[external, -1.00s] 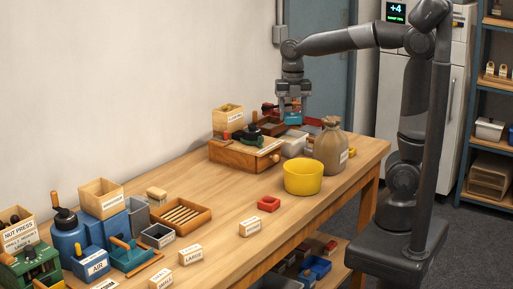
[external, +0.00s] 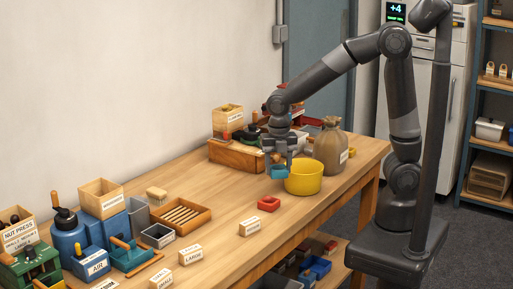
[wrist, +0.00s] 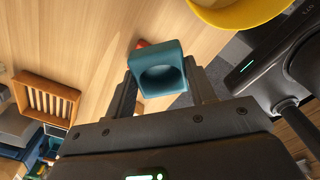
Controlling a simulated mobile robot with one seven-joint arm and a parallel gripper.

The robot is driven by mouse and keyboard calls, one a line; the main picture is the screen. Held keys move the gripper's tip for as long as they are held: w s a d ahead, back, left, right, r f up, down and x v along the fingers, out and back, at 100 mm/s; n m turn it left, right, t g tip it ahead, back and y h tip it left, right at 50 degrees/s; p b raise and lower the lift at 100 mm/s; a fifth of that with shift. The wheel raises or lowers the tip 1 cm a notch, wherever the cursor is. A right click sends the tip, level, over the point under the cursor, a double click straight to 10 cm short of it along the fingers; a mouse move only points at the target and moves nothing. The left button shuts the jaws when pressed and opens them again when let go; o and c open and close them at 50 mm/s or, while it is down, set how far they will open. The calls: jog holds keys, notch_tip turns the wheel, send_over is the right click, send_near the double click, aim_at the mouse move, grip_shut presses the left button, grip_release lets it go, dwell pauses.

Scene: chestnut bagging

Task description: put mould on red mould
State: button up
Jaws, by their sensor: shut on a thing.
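The red mould (external: 268,204) is a small square open block on the table, in front of the yellow bowl. In the wrist view only an edge of it (wrist: 142,44) shows behind the held mould. The mould (external: 279,172) is a teal square block with a round hollow, also in the wrist view (wrist: 160,76). My gripper (external: 280,164) is shut on it and holds it above the table, left of the yellow bowl and beyond the red mould. The two fingers (wrist: 160,84) grip its sides in the wrist view.
The yellow bowl (external: 304,178) stands close to the right of my gripper. A brown sack (external: 329,150) is behind it. A wooden box (external: 232,154) lies beyond. The table around the red mould is clear.

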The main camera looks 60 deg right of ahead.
send_over(269, 200)
notch_tip(269, 200, down, 3)
jog(key=shift+r, duration=0.1)
jog(key=shift+f, duration=1.95)
jog(key=shift+f, duration=0.1)
jog(key=o, duration=1)
